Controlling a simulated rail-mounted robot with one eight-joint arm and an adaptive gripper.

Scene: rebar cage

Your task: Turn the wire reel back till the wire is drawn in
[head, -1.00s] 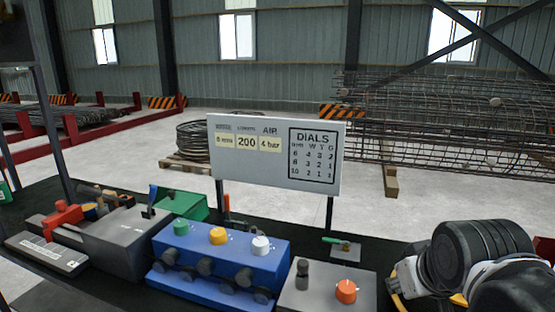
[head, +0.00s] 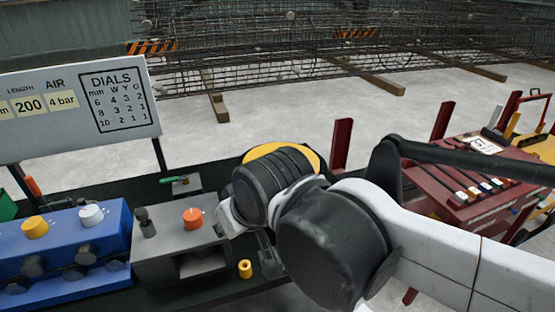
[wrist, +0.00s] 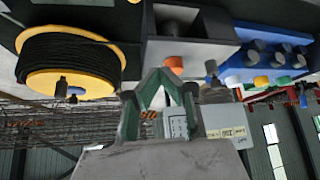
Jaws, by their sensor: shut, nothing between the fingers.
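The wire reel has yellow flanges and a thick winding of dark wire. It is large at the upper left of the wrist view (wrist: 72,62), and a dark knob (wrist: 62,87) stands out at its lower edge. In the head view only part of the yellow reel (head: 312,155) shows behind my arm. My gripper (wrist: 166,74) has green fingers that meet at the tips and are empty. It is to the right of the reel in the wrist view, apart from it. My arm hides it in the head view. I cannot tell where the wire's loose end lies.
A grey box with an orange knob (head: 193,218) stands left of my arm, beside a blue box (head: 70,245) with knobs. A small yellow cylinder (head: 245,268) is near my arm. A sign board (head: 75,108) stands behind the boxes. A red rack (head: 480,175) is at the right.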

